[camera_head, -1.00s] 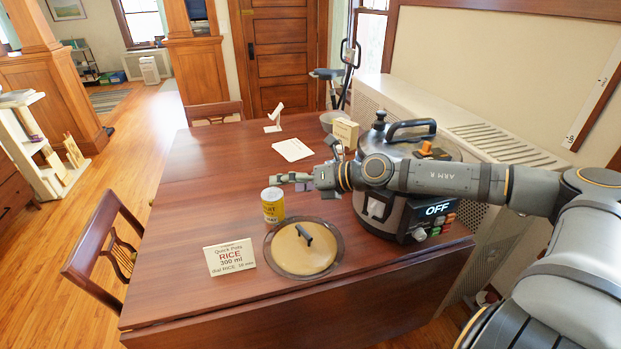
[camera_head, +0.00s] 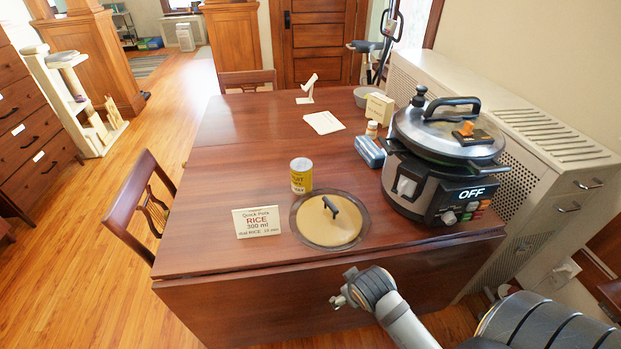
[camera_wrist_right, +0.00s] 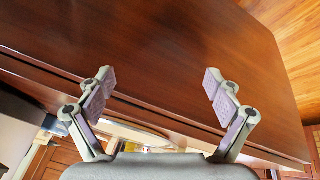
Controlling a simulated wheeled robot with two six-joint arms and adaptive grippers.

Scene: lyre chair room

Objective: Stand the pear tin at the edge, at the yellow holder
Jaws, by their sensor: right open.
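I cannot make out a yellow holder. My right gripper (camera_head: 340,301) is in front of the table's near edge, well away from the tin. In the right wrist view, the gripper (camera_wrist_right: 160,85) has its fingers spread, with nothing between them but a view of the wooden table (camera_wrist_right: 160,45). My left gripper is not in view.
A large cooker (camera_head: 440,165) reading OFF stands right, beside a blue box (camera_head: 369,152). A white stand (camera_head: 308,88) and paper (camera_head: 323,122) are at the back. The table's left side is clear.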

